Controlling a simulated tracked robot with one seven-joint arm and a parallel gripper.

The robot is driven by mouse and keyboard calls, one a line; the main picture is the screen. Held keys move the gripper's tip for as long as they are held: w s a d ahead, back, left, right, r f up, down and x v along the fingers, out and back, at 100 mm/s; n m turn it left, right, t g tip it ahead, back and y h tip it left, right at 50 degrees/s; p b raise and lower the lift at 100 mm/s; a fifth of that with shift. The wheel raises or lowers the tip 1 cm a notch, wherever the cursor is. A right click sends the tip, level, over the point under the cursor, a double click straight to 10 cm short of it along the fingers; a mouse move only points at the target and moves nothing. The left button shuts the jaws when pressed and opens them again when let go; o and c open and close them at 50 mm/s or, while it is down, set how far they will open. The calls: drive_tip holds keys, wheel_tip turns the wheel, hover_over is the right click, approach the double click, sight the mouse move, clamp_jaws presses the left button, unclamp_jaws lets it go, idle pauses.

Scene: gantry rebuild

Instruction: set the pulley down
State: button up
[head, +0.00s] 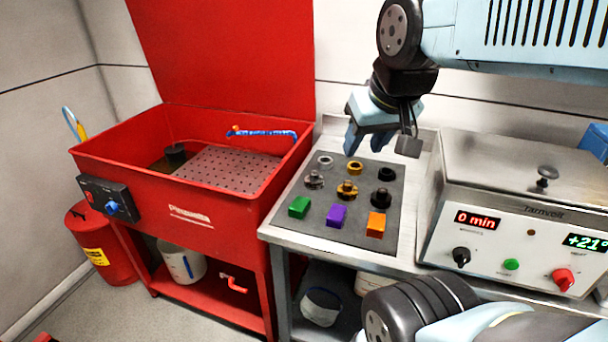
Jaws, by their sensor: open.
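My gripper (380,146) is open and empty, with its fingers spread above the back of a dark grey mat (290,222) on the bench. The mat holds three rows of small parts. The back row has a silver ring (325,161), a brass ring (355,168) and a black ring (387,174). The middle row has flanged round parts in silver (314,180), brass (347,190) and black (380,198). The front row has a green block (299,207), a purple block (337,216) and an orange block (376,225). I cannot tell which round part is the pulley.
A red parts washer (180,205) with a perforated tray (225,169), a blue hose (265,133) and a dark cylinder (175,153) stands left. A heated unit (520,220) reading "0 min" and "+21°" stands right of the mat. A red bin (110,265) is on the floor.

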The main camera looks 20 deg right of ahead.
drive_tip(key=shift+o, duration=1.4)
drive_tip(key=shift+w, duration=0.15)
drive_tip(key=shift+o, duration=0.3)
drive_tip(key=shift+w+f+n+g, duration=0.2)
drive_tip(key=shift+f+n+g, duration=0.1)
drive_tip(key=n+h, duration=1.3)
drive_tip(key=n, duration=0.8)
approach(312, 173)
drive_tip(key=shift+s+a+r+g, duration=0.3)
drive_tip(key=shift+a+r, duration=0.1)
drive_tip(key=shift+w+d+f, duration=0.1)
drive_tip(key=shift+f, duration=0.05)
drive_tip(key=x, duration=1.3)
drive_tip(key=shift+w+f, duration=0.1)
drive_tip(key=shift+w, duration=0.2)
